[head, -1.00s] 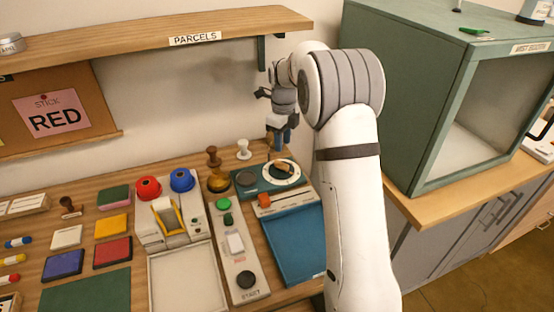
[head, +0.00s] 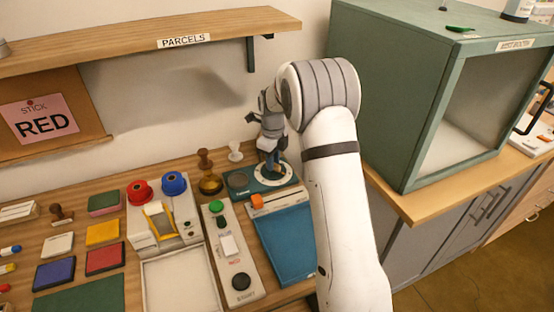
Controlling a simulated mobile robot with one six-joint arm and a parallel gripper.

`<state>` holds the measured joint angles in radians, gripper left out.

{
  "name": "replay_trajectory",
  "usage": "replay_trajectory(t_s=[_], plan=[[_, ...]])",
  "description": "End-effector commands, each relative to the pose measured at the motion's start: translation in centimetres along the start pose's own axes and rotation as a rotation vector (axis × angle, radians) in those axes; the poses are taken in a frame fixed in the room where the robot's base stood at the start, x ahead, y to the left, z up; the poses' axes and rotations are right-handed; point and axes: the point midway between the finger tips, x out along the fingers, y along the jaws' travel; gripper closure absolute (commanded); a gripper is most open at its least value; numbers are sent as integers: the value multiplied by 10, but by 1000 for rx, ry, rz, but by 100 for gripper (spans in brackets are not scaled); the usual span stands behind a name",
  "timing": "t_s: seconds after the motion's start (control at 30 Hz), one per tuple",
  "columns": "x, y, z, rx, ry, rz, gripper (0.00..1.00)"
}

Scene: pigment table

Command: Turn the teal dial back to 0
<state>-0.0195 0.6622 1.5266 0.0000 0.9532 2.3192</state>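The teal dial unit (head: 238,193) stands at the back right of the table, in front of the wall. Its round white scale (head: 289,178) faces up, and the numbers are too small to read. My gripper (head: 272,168) points down over the scale, with its fingers at the middle of the dial. The fingers and wrist hide the dial's knob and pointer. Whether the fingers touch or hold the knob, I cannot tell.
A brown stamp (head: 207,175) and a white one (head: 236,150) stand close by. A green booth (head: 385,120) is to the right. The parcels shelf (head: 150,35) hangs above.

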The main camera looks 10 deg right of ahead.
Motion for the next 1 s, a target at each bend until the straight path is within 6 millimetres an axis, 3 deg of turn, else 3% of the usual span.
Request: replay_trajectory(t_s=[0.3, 0.43, 0.47, 0.77, 1.0], plan=[[0, 0, 0, 0, -1, -1, 100], [-1, -1, 0, 0, -1, -2, 100], [-1, -11, -11, 3, -2, -2, 100], [-2, -4, -1, -48, -5, -9, 100], [-3, -4, 1, -199, -8, -11, 100]])
